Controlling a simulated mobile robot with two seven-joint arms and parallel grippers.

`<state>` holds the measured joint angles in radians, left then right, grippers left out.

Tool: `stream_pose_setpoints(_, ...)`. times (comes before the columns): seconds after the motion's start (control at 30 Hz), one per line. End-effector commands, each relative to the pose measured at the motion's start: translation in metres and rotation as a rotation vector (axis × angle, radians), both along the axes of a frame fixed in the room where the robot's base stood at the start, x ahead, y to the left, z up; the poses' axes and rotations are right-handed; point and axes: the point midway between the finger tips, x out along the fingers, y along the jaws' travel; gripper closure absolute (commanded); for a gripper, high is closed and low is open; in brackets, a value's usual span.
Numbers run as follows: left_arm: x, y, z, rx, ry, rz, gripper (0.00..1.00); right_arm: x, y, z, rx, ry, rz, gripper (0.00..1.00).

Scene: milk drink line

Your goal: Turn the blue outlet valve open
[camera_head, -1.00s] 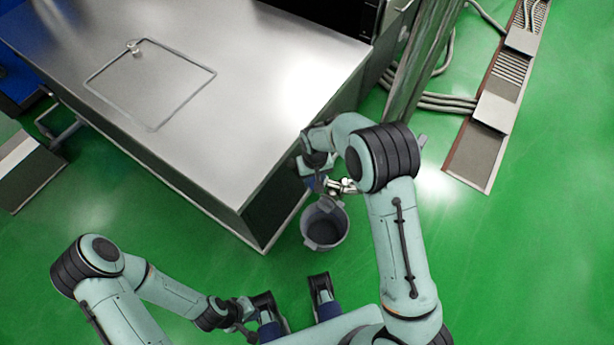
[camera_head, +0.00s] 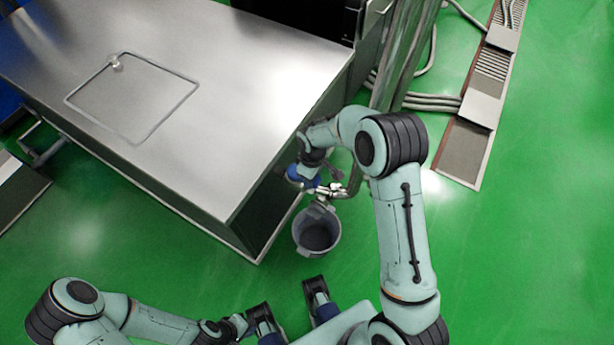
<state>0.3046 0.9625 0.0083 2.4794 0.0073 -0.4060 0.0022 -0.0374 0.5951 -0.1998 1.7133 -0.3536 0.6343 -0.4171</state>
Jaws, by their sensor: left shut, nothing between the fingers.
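The blue outlet valve (camera_head: 304,178) shows as a small blue patch beside a steel outlet pipe (camera_head: 332,190), near the right end of the steel table. My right gripper (camera_head: 313,168) is at the valve, under the wrist of my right arm. The wrist hides its fingers, so I cannot tell whether they touch the valve or grip it. How far the valve is turned is also unclear. My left gripper (camera_head: 240,323) is low in the picture, shut and empty, far from the valve.
A grey bucket (camera_head: 316,232) stands on the green floor below the outlet. The steel table (camera_head: 230,90) fills the upper left, its corner edge close to the bucket. Upright pipes (camera_head: 402,60) stand behind my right arm. Open floor lies to the right.

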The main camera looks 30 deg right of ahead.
Motion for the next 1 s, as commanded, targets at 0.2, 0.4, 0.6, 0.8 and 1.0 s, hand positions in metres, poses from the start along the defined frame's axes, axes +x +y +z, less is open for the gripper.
stream_pose_setpoints(0.2, 0.0001, -0.0001, 0.0000, 0.000, 0.000, 0.000, 1.00, -0.0003, -0.0032, 0.0009, 0.000, -0.002, 0.016, 1.00)
stream_pose_setpoints(0.4, 0.0001, 0.0000, 0.0000, 0.000, 0.000, 0.000, 1.00, -0.0001, -0.0034, 0.0010, -0.002, -0.003, 0.020, 1.00)
stream_pose_setpoints(0.6, 0.0001, 0.0000, 0.0000, 0.000, 0.000, 0.000, 1.00, 0.0000, -0.0036, 0.0010, -0.002, -0.003, 0.020, 0.34)
stream_pose_setpoints(0.8, 0.0001, 0.0000, -0.0001, 0.000, 0.000, 0.000, 1.00, -0.0005, -0.0032, 0.0004, 0.000, -0.001, 0.016, 0.34)
stream_pose_setpoints(1.0, -0.0001, 0.0000, 0.0009, 0.000, 0.001, 0.000, 1.00, 0.0000, -0.0030, 0.0077, 0.000, -0.004, 0.015, 0.34)
